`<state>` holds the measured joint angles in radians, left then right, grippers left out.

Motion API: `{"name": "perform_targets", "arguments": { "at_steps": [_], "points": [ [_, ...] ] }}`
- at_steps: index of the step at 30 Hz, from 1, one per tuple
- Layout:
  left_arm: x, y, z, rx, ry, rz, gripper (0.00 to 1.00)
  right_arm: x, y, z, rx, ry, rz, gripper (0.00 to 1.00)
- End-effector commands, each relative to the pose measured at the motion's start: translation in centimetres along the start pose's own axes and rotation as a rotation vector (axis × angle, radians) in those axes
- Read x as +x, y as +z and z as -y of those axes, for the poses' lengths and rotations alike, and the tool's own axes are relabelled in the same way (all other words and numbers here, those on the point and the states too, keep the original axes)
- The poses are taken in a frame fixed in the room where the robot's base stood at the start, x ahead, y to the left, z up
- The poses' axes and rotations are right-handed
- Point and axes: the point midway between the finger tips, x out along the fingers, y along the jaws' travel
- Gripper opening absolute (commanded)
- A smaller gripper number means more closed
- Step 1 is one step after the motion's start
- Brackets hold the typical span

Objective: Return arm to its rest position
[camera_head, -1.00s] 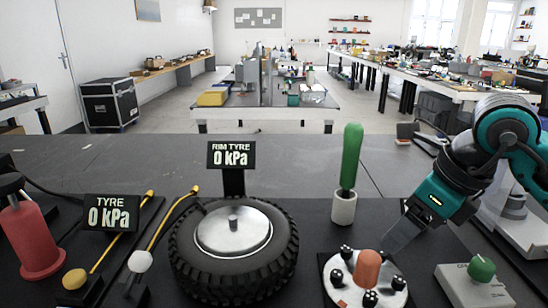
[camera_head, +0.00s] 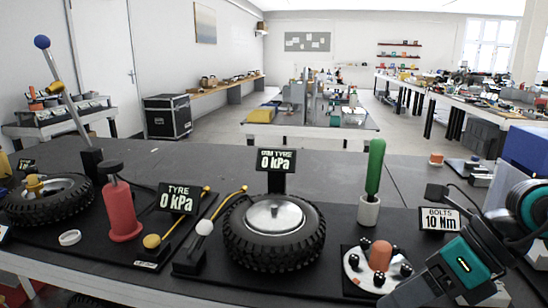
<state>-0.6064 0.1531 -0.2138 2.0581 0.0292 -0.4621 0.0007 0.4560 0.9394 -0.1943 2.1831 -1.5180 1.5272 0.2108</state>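My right arm, teal and dark grey, comes in from the right edge. Its teal wrist (camera_head: 465,262) shows at the lower right and its gripper (camera_head: 402,294) points down and left, close to the bottom edge. The gripper is beside the round metal plate with black knobs (camera_head: 358,272) and an orange peg in its middle. I see only one flat grey side of the gripper, so whether its fingers are apart or together is hidden. I see nothing in it. My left arm and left gripper are out of view.
A tyre on a rim (camera_head: 275,235) lies mid-bench, with a "0 kPa" display (camera_head: 276,160) behind it. A green-handled tool (camera_head: 375,168) stands upright in a white holder. A red cylinder (camera_head: 121,210) and another tyre (camera_head: 48,200) are left. A "10 Nm" display (camera_head: 439,220) stands by my arm.

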Motion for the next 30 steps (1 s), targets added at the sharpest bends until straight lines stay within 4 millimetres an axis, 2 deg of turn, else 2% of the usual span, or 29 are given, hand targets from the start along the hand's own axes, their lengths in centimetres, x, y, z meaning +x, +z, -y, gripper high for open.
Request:
{"name": "perform_targets", "arguments": {
  "at_steps": [1, 3, 7, 10, 12, 14, 17, 18, 20, 21, 25, 27, 29, 30],
  "points": [
    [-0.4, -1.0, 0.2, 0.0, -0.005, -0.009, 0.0, 1.0, 0.8, -2.2, 0.043, 0.143, 0.048, 0.72],
    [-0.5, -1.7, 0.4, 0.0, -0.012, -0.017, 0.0, 1.9, 2.0, -4.8, 0.119, 0.337, 0.136, 0.72],
    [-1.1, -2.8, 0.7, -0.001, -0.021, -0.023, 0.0, 1.9, 5.0, -8.3, 0.367, 0.698, 0.348, 0.72],
    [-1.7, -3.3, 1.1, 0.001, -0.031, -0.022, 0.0, 1.0, 7.2, -8.2, 0.65, 0.932, 0.536, 0.72],
    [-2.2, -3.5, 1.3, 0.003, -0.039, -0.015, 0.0, 0.7, 8.0, -6.5, 0.887, 1.052, 0.669, 0.72],
    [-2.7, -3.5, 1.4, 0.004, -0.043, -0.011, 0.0, 1.0, 8.0, -4.2, 1.112, 1.124, 0.778, 0.72],
    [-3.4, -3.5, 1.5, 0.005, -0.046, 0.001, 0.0, 2.9, 5.8, 0.3, 1.53, 1.174, 0.942, 0.72],
    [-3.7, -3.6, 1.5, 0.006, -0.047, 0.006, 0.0, 4.2, 4.1, 2.1, 1.711, 1.168, 0.997, 0.72],
    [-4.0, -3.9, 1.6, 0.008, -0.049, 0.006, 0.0, 6.6, 0.8, 4.1, 1.986, 1.13, 1.063, 0.72],
    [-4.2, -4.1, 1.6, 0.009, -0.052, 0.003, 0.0, 8.2, -1.5, 5.0, 2.148, 1.091, 1.092, 0.72],
    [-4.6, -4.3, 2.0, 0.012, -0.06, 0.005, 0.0, 12.7, -8.4, 5.6, 2.565, 0.939, 1.121, 0.72],
    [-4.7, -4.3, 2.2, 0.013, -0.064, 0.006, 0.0, 14.4, -11.2, 5.2, 2.721, 0.863, 1.114, 0.72],
    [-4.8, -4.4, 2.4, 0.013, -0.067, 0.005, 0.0, 15.4, -12.9, 4.7, 2.815, 0.812, 1.103, 0.72],
    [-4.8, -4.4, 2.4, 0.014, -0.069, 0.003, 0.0, 16.0, -13.8, 4.4, -2.822, -0.774, -1.082, 0.72]
  ]
}}
